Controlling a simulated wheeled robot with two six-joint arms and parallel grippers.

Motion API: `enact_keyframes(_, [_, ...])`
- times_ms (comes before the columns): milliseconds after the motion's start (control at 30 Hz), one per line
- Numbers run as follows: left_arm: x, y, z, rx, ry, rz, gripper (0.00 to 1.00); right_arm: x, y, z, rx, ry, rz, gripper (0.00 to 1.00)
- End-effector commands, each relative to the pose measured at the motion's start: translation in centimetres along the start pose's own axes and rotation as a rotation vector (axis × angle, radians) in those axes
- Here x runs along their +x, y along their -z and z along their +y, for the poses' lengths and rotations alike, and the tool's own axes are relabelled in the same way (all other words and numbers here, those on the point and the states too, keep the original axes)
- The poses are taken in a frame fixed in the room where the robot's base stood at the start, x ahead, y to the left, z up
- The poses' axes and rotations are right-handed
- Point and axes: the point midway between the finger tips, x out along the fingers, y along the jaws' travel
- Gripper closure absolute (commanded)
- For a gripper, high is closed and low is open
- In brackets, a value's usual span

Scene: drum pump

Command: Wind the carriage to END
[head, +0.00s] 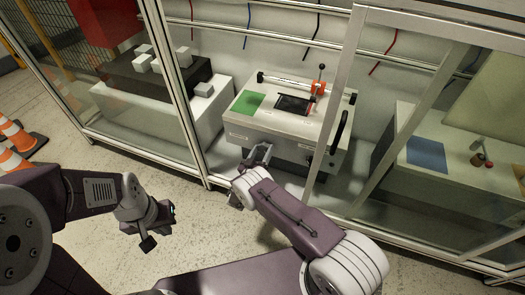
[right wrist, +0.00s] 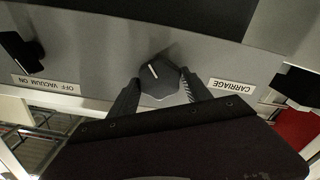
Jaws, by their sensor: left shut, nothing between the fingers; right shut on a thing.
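The bench unit (head: 240,127) stands inside the enclosure, with a rail (head: 285,80) along its back. An orange block with an upright black lever (head: 318,87), seemingly the carriage, sits towards the right end of the rail. No END mark is readable. My right gripper (head: 261,154) is at the unit's front face. In the right wrist view its fingers close on both sides of a dark faceted knob (right wrist: 160,80) with a white pointer line. The CARRIAGE label (right wrist: 232,86), upside down, is beside it. My left gripper (head: 152,230) is shut and empty, outside the enclosure.
A second dark knob (right wrist: 20,50) is near the "OFF VACUUM ON" label (right wrist: 47,86). A green mat (head: 247,103) and black plate (head: 293,104) lie on the unit's top. Enclosure posts (head: 337,95) stand close to my right arm. Traffic cones (head: 14,135) stand at left.

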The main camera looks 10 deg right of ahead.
Motion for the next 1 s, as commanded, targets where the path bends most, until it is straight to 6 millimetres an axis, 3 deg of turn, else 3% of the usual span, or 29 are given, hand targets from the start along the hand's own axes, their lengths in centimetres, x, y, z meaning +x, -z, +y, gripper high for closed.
enact_keyframes(100, [0.0, 0.0, 0.0, 0.0, 0.0, 0.0, 1.0, -0.1, -0.2, -0.1, -0.004, 0.003, -0.003, 0.84])
enact_keyframes(133, [0.0, 0.0, 0.0, 0.0, 0.0, 0.0, 1.0, -0.1, -0.2, -0.1, -0.004, 0.003, -0.003, 0.41])
enact_keyframes(200, [0.0, 0.0, 0.0, 0.0, 0.0, 0.0, 1.0, -0.1, -0.2, -0.1, -0.004, 0.003, -0.003, 0.22])
enact_keyframes(567, [-0.4, 0.0, 0.0, 0.0, 0.0, 0.0, 1.0, -0.6, 0.1, 0.0, -0.004, 0.002, -0.001, 0.22])
enact_keyframes(800, [-2.6, 0.3, 0.1, 0.0, 0.0, 0.0, 1.0, -5.7, 0.3, 0.0, -0.005, 0.006, 0.0, 0.22])
enact_keyframes(1000, [-3.3, 0.3, 0.1, 0.0, 0.0, 0.0, 1.0, -8.7, 0.1, 0.0, -0.004, 0.004, -0.001, 0.22])
